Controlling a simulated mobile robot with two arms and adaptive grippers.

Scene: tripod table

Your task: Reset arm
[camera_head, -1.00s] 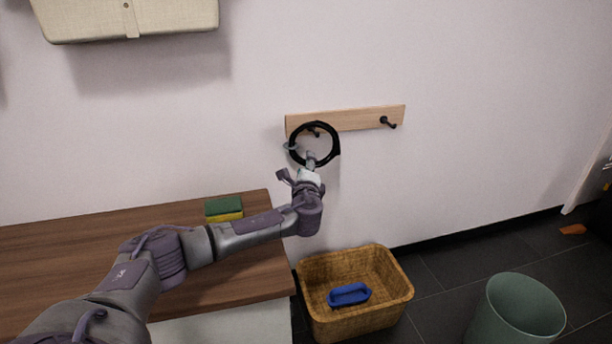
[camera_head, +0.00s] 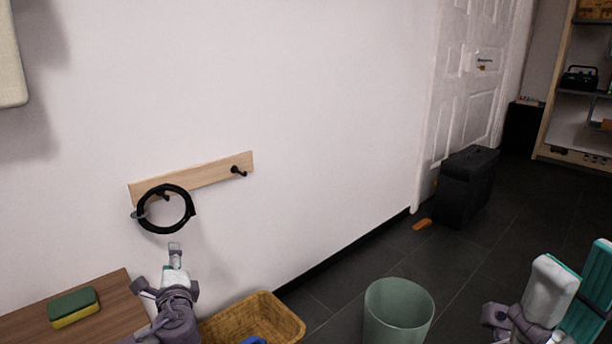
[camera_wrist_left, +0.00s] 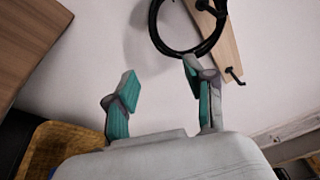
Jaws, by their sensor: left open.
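My left gripper (camera_head: 172,262) is open and empty in the head view, in front of the wall and a little below a black ring-shaped coil (camera_head: 188,222). The coil hangs on the left hook of a wooden wall rail (camera_head: 215,173); it is apart from the gripper. In the left wrist view, the open left gripper (camera_wrist_left: 158,92) shows two spread fingers with teal pads and nothing between them, with the coil (camera_wrist_left: 157,38) beyond. My right gripper (camera_head: 572,292) shows partly at the lower right of the head view; its jaw opening is unclear.
A green and yellow sponge (camera_head: 73,307) lies on the wooden counter (camera_head: 112,298). A wicker basket (camera_head: 285,318) and a green bin (camera_head: 399,312) stand on the floor. A black case (camera_head: 466,187) stands by the white door (camera_head: 470,90). The wall right of the rail is bare.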

